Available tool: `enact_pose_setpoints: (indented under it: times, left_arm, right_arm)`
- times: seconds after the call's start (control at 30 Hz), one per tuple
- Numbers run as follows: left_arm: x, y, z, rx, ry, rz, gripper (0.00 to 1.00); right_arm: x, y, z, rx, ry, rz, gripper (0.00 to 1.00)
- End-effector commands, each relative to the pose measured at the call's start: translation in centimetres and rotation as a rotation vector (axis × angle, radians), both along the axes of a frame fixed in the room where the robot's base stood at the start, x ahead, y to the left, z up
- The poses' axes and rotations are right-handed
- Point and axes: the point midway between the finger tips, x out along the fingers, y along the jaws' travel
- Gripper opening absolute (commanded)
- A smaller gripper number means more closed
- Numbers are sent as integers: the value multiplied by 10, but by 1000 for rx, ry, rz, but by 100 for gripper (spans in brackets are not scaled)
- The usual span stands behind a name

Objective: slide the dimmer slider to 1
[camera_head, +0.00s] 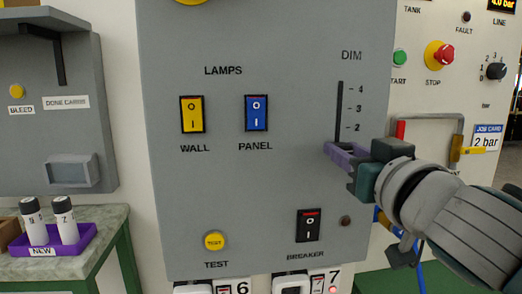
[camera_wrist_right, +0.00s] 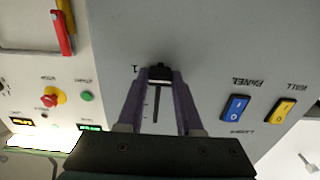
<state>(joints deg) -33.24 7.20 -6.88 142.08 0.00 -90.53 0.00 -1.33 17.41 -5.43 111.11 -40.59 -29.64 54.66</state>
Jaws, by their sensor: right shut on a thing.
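The dimmer's dark vertical slot (camera_head: 340,105), labelled DIM, is on the grey panel, with marks 4, 3 and 2 beside it. My right gripper (camera_head: 343,153) is at the slot's lower end and hides the mark below 2 in the head view. In the right wrist view its purple fingers (camera_wrist_right: 160,76) are shut on the black slider knob (camera_wrist_right: 160,71). A mark that looks like an upside-down 1 is close beside the knob there. The slot (camera_wrist_right: 156,103) runs away from the knob between the fingers. My left gripper is not in view.
The yellow WALL switch (camera_head: 192,114) and blue PANEL switch (camera_head: 256,113) are left of the slot. The BREAKER switch (camera_head: 308,225) is below, beside the TEST button (camera_head: 214,240). A red-ended handle (camera_head: 400,130) and a STOP button (camera_head: 439,55) are on the right.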

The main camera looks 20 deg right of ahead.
Motion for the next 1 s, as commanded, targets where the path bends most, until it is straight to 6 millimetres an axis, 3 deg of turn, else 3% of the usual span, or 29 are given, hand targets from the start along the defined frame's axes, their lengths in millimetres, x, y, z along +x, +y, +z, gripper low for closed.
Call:
enact_pose_setpoints:
  times: [0.2,0.23,0.47,0.77,1.0]
  left_arm:
    - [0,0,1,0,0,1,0]
    - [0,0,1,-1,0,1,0]
    - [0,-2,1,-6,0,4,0]
    - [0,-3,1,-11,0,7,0]
    - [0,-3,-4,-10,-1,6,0]
  right_arm:
    - [-1,-1,-6,4,18,-4,0]
    - [-1,-1,-6,4,18,-4,38]
    - [-1,-1,-5,3,14,-3,64]
    - [-2,0,-4,3,12,-2,65]
    - [-35,8,-7,6,14,-3,65]
